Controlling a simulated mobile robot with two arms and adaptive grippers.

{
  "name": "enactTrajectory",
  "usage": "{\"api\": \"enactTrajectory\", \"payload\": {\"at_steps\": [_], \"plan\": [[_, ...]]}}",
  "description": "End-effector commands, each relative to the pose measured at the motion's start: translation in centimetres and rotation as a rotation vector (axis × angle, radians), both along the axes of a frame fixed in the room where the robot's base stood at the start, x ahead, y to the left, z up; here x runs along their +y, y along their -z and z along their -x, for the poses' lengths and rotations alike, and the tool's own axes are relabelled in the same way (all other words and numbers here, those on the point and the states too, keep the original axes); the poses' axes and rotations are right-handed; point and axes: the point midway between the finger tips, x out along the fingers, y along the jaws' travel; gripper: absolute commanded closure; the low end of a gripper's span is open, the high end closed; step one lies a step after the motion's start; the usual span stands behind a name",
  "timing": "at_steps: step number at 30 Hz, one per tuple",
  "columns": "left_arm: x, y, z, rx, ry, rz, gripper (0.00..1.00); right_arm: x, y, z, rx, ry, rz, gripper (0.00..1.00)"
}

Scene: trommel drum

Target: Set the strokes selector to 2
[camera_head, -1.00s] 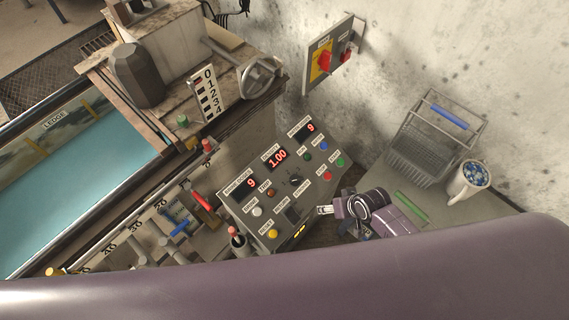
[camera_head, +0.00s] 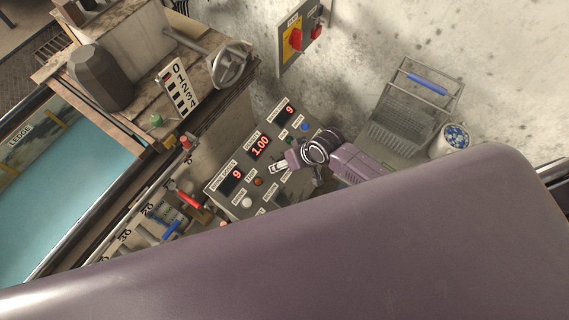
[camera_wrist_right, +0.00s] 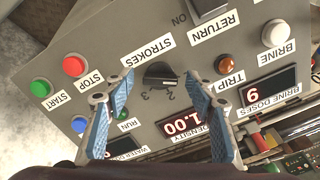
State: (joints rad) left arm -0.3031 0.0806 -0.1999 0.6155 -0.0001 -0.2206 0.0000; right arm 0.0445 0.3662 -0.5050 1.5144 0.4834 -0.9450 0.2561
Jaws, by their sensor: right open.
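The strokes selector (camera_wrist_right: 160,75) is a black round knob on the grey control panel (camera_wrist_right: 135,45), beside the STROKES label, in the right wrist view. The digits 2 and 3 show at its lower edge; I cannot tell for sure which one it points to. My right gripper (camera_wrist_right: 159,79) is open, its blue-padded fingers on either side of the knob with gaps, not closed on it. In the head view the right gripper (camera_head: 279,168) is over the panel and hides the knob. My left gripper is not in view.
Close to the knob are the red stop button (camera_wrist_right: 74,66), green start button (camera_wrist_right: 40,88), brown trip button (camera_wrist_right: 228,64) and the density display (camera_wrist_right: 185,124) reading 1.00. A wire basket (camera_head: 405,110) and a mug (camera_head: 452,140) stand to the right in the head view.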

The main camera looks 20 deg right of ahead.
Motion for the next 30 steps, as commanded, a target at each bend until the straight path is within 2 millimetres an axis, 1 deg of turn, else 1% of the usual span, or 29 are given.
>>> {"api": "enactTrajectory", "payload": {"at_steps": [3, 11, 22, 23, 30], "plan": [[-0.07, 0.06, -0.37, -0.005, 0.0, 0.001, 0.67, 0.2, 0.46, -0.17, -0.001, -0.001, -0.001, 0.49], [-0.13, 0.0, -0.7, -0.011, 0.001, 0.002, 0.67, 0.2, 0.53, -0.18, -0.001, -0.001, 0.0, 0.49], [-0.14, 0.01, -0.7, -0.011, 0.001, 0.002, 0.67, 0.17, 0.52, -0.17, 0.0, -0.001, 0.0, 0.9], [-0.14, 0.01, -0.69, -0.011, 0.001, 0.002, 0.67, 0.17, 0.52, -0.17, 0.0, -0.001, 0.0, 0.91], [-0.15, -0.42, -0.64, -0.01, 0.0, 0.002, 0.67, 0.16, 0.41, -0.14, 0.008, 0.021, -0.008, 0.91]]}}
